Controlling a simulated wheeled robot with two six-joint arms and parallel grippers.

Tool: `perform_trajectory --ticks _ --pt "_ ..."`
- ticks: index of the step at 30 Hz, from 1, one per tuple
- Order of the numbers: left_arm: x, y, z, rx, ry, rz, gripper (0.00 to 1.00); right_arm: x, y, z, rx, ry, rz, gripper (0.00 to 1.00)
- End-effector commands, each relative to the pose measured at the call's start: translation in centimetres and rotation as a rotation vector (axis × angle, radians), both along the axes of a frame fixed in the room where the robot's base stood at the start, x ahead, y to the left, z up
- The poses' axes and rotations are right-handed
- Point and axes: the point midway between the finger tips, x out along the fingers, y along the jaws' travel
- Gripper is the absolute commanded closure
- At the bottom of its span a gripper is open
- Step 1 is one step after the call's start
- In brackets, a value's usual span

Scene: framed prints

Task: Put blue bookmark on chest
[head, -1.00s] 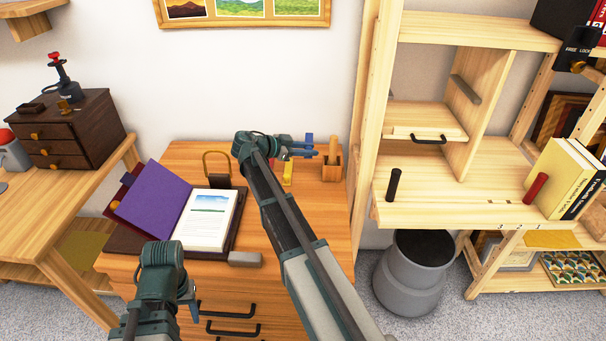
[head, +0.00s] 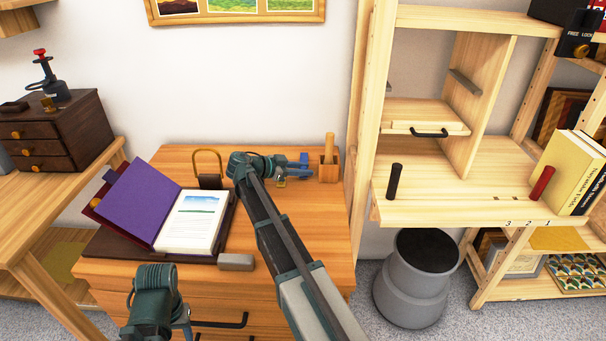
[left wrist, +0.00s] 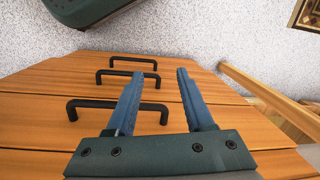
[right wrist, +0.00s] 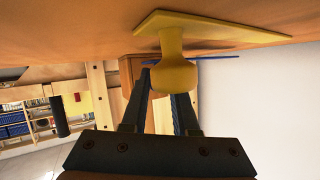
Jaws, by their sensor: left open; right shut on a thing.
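The blue bookmark (head: 304,157) is at my right gripper's (head: 299,163) fingertips, over the back right of the wooden desk. It shows as a thin blue edge in the right wrist view (right wrist: 215,57). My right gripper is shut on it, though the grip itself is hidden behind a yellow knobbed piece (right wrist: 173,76). That yellow piece has a flat plate and lies on the desk; in the head view my arm mostly hides it. A dark brown chest (head: 58,135) with drawers stands at far left. My left gripper (left wrist: 160,73) is open and empty before the desk's drawer handles.
An open book with a purple cover (head: 142,200) lies on the desk, beside a grey block (head: 236,262) and a bookend (head: 208,168). A wooden holder (head: 328,172) stands right of my right gripper. A black-and-red device (head: 45,80) and small items occupy the chest's top.

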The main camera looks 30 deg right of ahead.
Motion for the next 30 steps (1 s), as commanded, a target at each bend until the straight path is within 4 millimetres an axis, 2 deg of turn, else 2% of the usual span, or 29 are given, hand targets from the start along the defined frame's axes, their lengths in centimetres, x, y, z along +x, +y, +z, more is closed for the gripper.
perform_trajectory --ticks 20,21,24,25,30 --pt "0.0 0.0 -1.2 0.001 0.000 0.000 0.47 -0.2 0.0 -1.3 0.003 0.003 0.000 1.00" --pt "0.0 0.0 -1.2 0.001 0.000 0.000 0.47 -0.2 0.1 -1.3 0.005 0.005 -0.001 0.65" --pt "0.0 0.0 -1.3 0.001 0.000 0.000 0.47 -0.3 0.1 -1.4 0.006 0.006 -0.001 0.47" --pt "0.0 0.0 -1.3 0.001 0.000 0.000 0.47 -0.3 0.1 -1.4 0.006 0.006 -0.001 0.42" --pt "0.0 0.0 -1.4 0.001 0.000 0.000 0.47 -0.4 0.1 -1.5 0.006 0.006 -0.002 0.42"
